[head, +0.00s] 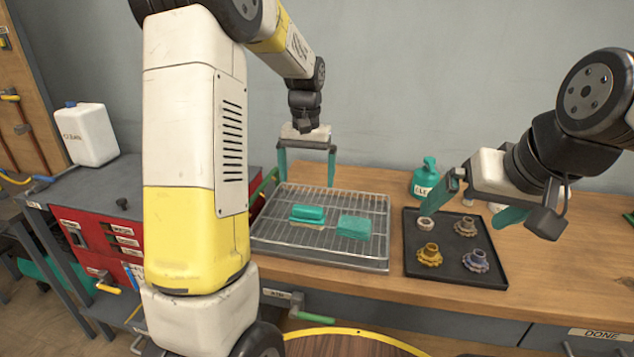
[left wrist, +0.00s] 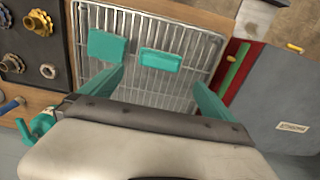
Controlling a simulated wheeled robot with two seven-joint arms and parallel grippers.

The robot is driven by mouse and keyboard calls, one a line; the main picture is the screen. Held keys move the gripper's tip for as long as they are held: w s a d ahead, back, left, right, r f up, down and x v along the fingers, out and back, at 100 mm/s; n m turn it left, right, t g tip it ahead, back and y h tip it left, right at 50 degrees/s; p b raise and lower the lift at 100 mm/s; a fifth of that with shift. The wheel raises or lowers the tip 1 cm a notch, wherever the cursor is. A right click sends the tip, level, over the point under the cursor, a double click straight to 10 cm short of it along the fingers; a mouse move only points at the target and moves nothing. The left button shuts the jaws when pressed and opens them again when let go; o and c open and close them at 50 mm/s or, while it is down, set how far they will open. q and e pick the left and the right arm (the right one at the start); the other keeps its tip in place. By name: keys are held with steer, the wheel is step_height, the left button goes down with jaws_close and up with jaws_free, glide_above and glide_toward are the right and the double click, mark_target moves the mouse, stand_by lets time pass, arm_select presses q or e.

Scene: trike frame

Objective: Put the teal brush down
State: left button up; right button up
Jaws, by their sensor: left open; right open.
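The teal brush (head: 307,213) lies on the wire rack (head: 268,244), its teal back up and a pale bristle edge below. It also shows in the left wrist view (left wrist: 160,60). A teal block (head: 354,227) lies to its right on the rack and shows in the left wrist view (left wrist: 108,44). My left gripper (head: 306,178) is open and empty above the back of the rack, its two teal fingers apart and clear of the brush. My right gripper (head: 464,208) is open over the black tray (head: 413,262), with nothing seen between its fingers.
The black tray holds several gear-like parts (head: 430,256). A teal bottle (head: 425,177) stands behind it on the wooden bench (head: 560,240). A grey cart with red drawers (head: 105,240) and a white jug (head: 88,135) is at left. The bench's right side is clear.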

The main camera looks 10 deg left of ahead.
arm_select(q)
steer(key=s+r+t+h, duration=0.1)
steer(key=s+r+t, duration=0.2)
steer(key=s+r, duration=0.7)
steer(key=s+d+t+h, duration=0.1)
steer(key=s+d+t, duration=0.1)
steer(key=s, duration=1.2)
steer(key=shift+s+t, duration=0.15)
steer(key=shift+t, duration=0.45)
